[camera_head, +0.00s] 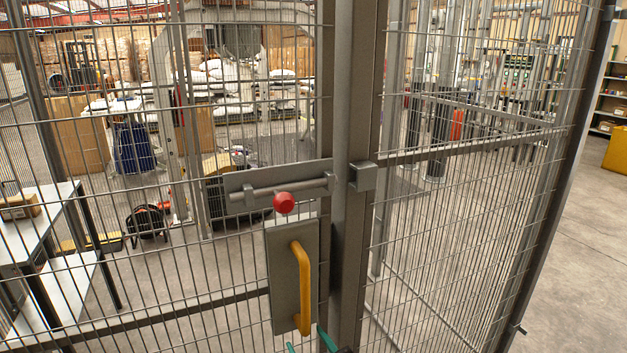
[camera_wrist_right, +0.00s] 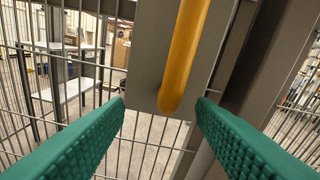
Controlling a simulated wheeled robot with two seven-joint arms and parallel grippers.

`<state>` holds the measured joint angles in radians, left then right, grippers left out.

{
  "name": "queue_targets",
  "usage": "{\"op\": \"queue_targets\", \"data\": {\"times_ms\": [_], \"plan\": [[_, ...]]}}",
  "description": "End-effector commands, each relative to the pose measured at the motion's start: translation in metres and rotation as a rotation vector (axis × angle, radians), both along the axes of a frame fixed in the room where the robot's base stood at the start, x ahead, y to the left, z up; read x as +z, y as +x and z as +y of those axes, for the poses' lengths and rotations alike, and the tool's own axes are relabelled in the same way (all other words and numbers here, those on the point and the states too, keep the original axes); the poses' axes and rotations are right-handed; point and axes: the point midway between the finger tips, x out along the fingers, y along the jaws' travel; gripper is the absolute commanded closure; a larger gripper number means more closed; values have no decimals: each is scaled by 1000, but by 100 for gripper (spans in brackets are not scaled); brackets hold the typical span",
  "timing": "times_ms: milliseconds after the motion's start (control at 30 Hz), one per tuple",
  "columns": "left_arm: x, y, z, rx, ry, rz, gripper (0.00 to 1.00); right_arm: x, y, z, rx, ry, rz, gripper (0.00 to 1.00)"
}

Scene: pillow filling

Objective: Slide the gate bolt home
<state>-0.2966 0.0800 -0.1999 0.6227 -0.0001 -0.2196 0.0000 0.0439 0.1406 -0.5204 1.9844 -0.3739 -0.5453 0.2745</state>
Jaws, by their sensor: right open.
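The gate bolt (camera_head: 275,190) is a grey rod on a flat plate, with a round red knob (camera_head: 284,203) hanging under it. The rod's right end is near the gate's right edge, short of the square grey keeper (camera_head: 363,177) on the post. Below is a yellow handle (camera_head: 302,285) on a grey plate; its lower end also shows in the right wrist view (camera_wrist_right: 180,70). My right gripper (camera_head: 308,343) is at the bottom of the head view, just below the handle. Its green fingers (camera_wrist_right: 160,115) are apart with nothing between them. My left gripper does not show.
The wire mesh gate and fence panels (camera_head: 470,200) fill the front. A grey post (camera_head: 351,240) stands right of the gate's edge. Behind the mesh are a table (camera_head: 35,220) at left, and machinery and shelves. Bare floor (camera_head: 570,250) lies at the right.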

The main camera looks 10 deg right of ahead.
Motion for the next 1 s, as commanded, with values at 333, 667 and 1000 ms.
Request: {"op": "queue_targets", "data": {"times_ms": [333,667,1000], "plan": [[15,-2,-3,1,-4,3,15,225,-79,6,65,179,-394,49],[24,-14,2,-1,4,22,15,260,-79,9,73,209,-447,49],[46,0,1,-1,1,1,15,286,-21,32,72,208,-446,49]]}}
